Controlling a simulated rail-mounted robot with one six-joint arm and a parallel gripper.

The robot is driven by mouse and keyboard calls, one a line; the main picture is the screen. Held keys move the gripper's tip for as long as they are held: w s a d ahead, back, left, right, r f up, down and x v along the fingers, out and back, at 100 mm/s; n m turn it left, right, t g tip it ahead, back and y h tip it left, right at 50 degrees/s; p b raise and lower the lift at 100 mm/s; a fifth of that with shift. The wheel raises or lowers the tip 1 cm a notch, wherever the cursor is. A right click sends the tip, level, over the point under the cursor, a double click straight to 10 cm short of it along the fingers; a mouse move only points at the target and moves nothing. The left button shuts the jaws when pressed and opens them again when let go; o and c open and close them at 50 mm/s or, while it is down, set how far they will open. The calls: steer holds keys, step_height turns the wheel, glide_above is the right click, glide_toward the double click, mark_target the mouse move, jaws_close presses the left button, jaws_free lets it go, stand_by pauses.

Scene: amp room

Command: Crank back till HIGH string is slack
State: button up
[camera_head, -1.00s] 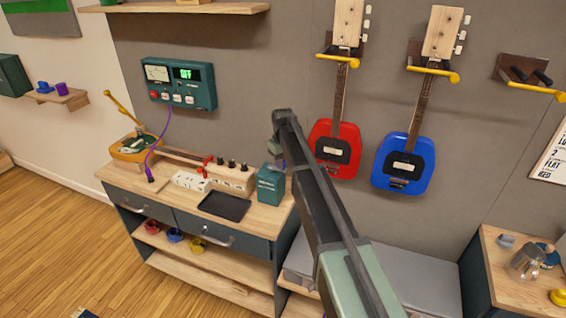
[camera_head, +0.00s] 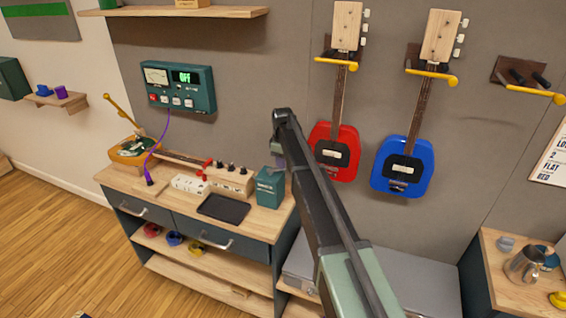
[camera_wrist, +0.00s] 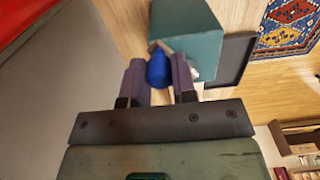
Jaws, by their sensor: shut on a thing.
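My gripper (camera_wrist: 159,82) is shut on a small blue rounded piece (camera_wrist: 159,68) between its purple fingers. In the head view my gripper (camera_head: 279,155) is above and behind a teal box (camera_head: 270,188) at the bench's right end, mostly hidden by my arm. A yellow-orange string instrument (camera_head: 134,150) with a green top lies at the bench's left, well apart from my gripper. Its neck runs right towards a wooden block (camera_head: 231,179) with dark knobs, where small red parts (camera_head: 207,163) show. I cannot make out single strings or their tension.
A wall meter (camera_head: 178,88) reads "Off"; a purple cable runs down from it. A black tray (camera_head: 223,208) sits at the bench front. Red (camera_head: 333,150) and blue (camera_head: 403,167) guitars hang to the right. The teal box (camera_wrist: 190,35) is close beyond the blue piece in the wrist view.

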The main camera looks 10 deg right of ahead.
steer(key=shift+w+n, duration=0.45)
steer(key=shift+n, duration=0.55)
steer(key=o, duration=0.9)
step_height(320, 180, up, 11)
steer(key=p, duration=1)
steer(key=shift+f+p, duration=0.1)
steer(key=shift+p, duration=0.3)
